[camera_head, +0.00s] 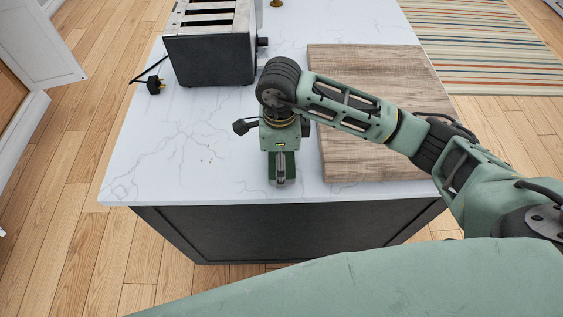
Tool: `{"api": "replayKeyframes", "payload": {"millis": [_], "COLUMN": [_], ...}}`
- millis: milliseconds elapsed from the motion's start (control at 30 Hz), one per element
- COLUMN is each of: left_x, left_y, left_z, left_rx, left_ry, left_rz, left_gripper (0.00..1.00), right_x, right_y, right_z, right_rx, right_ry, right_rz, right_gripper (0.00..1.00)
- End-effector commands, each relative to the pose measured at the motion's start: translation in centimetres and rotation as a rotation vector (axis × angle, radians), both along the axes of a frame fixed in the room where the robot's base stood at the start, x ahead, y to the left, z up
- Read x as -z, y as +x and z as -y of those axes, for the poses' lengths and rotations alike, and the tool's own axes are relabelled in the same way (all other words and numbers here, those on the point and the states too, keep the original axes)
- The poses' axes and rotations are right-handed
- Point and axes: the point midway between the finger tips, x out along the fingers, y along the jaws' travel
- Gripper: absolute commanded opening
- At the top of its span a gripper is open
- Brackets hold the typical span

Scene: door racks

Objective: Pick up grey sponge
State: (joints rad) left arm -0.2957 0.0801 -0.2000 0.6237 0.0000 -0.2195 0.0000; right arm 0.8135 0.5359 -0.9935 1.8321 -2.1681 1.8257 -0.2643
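My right arm comes in from the right and reaches over the white marble counter (180,130). My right gripper (281,178) is low over the counter's front edge, left of the wooden board. It is seen from above and behind, so its finger opening is not clear. I cannot make out a grey sponge; the gripper and wrist cover part of the counter. My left gripper is not in view.
A black and silver toaster (210,55) stands at the back left, with a plug (154,85) beside it. A large wooden board (375,150) lies on the right. Small crumbs (207,160) lie left of my gripper. The left front counter is otherwise clear.

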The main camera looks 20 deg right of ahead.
Motion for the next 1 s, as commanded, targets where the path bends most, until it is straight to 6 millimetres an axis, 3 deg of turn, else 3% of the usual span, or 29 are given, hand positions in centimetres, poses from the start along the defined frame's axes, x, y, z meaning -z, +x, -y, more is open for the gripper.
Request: {"api": "replayKeyframes", "payload": {"millis": [267, 567, 833, 1000], "left_x": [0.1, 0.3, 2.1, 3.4], "left_y": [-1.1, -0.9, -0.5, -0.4], "left_z": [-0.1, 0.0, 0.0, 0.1], "left_rx": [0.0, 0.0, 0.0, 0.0], "left_ry": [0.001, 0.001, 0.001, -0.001], "left_rz": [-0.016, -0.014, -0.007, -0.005], "left_gripper": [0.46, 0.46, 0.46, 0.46], "right_x": [0.0, -0.4, -3.7, -5.9], "right_y": [0.0, 0.0, 0.2, -2.4], "right_z": [0.0, 0.0, -0.1, 2.8], "right_rx": [0.0, -0.001, -0.001, 0.001], "right_ry": [0.0, 0.001, 0.002, -0.002], "right_rz": [0.0, 0.001, 0.008, 0.006], "right_gripper": [0.62, 0.62, 0.62, 0.62]}}
